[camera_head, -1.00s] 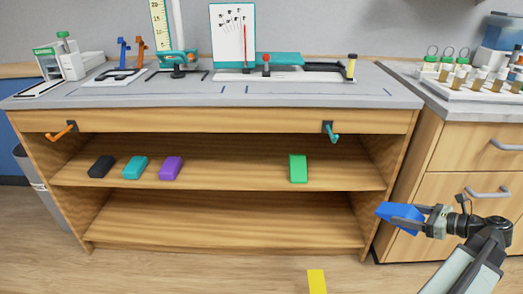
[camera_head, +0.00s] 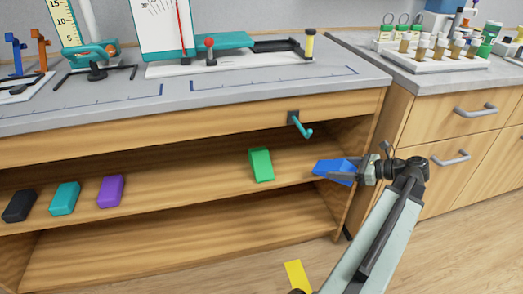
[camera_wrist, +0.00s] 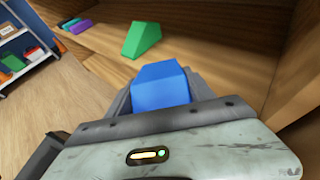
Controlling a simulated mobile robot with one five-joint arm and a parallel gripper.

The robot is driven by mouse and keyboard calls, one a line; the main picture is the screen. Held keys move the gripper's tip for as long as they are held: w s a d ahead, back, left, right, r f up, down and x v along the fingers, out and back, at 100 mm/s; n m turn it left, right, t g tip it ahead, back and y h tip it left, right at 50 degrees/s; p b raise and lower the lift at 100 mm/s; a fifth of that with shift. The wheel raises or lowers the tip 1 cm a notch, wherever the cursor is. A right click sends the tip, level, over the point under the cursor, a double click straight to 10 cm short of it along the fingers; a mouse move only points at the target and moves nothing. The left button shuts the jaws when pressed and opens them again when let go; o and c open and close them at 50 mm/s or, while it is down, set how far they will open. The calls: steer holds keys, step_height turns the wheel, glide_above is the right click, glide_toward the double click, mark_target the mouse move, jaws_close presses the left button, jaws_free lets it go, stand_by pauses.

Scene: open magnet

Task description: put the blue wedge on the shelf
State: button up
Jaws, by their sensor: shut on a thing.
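The blue wedge (camera_head: 334,171) is held in my gripper (camera_head: 350,172), which is shut on it. In the head view it appears at the right end of the shelf, in front of the shelf opening and right of the green wedge (camera_head: 261,165). In the wrist view the blue wedge (camera_wrist: 161,86) sits between the fingers, with the green wedge (camera_wrist: 142,39) beyond it on the wooden shelf. The shelf (camera_head: 210,181) is the middle board under the bench top. I cannot tell whether the blue wedge touches the shelf.
Black (camera_head: 19,205), teal (camera_head: 65,198) and purple (camera_head: 111,190) blocks lie on the shelf's left part. Free shelf lies between purple and green. A teal hook (camera_head: 301,125) hangs above. The right side panel (camera_head: 362,170) is close to my gripper. A yellow strip (camera_head: 298,277) marks the floor.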

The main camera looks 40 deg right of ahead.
steer(key=b, duration=0.2)
glide_above(303, 163)
steer(key=shift+f, duration=0.75)
step_height(303, 163, down, 4)
steer(key=b, duration=0.3)
steer(key=shift+s+r, duration=0.1)
steer(key=shift+r, duration=0.15)
steer(key=shift+f, duration=0.2)
steer(key=o, duration=1.3)
steer(key=shift+o, duration=0.2)
steer(key=shift+r, duration=0.1)
